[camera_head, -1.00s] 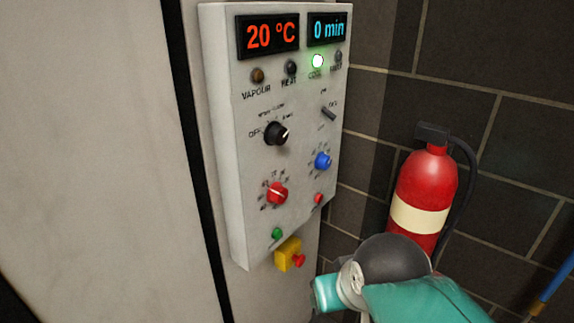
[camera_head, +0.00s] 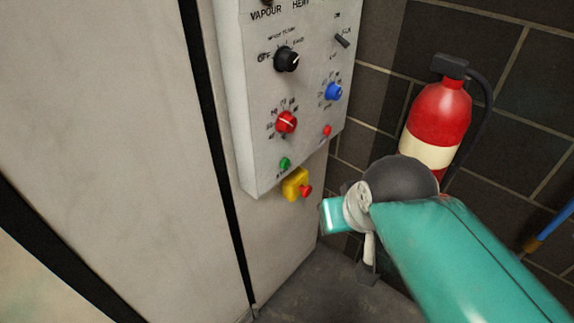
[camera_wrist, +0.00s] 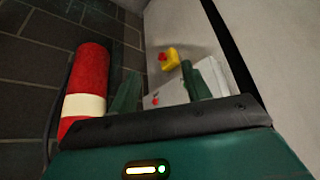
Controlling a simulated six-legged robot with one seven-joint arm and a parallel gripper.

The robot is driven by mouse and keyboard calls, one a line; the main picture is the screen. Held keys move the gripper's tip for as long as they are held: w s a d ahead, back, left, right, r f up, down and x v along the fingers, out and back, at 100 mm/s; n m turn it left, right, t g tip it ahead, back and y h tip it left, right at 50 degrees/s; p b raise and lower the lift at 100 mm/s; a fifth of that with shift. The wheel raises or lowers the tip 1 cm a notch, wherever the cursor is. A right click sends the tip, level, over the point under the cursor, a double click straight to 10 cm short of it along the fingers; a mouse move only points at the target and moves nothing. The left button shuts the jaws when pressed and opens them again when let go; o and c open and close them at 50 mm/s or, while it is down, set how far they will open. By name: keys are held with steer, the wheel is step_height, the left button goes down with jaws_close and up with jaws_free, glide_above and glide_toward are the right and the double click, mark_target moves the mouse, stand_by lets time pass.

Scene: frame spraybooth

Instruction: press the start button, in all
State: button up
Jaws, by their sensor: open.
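The green button (camera_head: 285,163) sits low on the front of the pale control panel (camera_head: 262,150), with a small, only partly legible label below it. A small red button (camera_head: 327,130) is to its upper right. In the wrist view, my gripper (camera_wrist: 160,68) is open, with two dark green fingers apart and nothing held. The panel's lower part shows between and behind the fingers, with a red button (camera_wrist: 155,101) in the gap. I cannot make out the green button there. In the head view my teal arm is right of the panel; the fingertips do not show.
A yellow box with a red knob (camera_head: 296,185) hangs just under the panel. A red fire extinguisher (camera_head: 437,120) stands against the dark tiled wall at right. Black, red and blue knobs are higher on the panel. A large pale surface (camera_head: 110,130) fills the left.

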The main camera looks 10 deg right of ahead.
jaws_close()
stand_by(1.4)
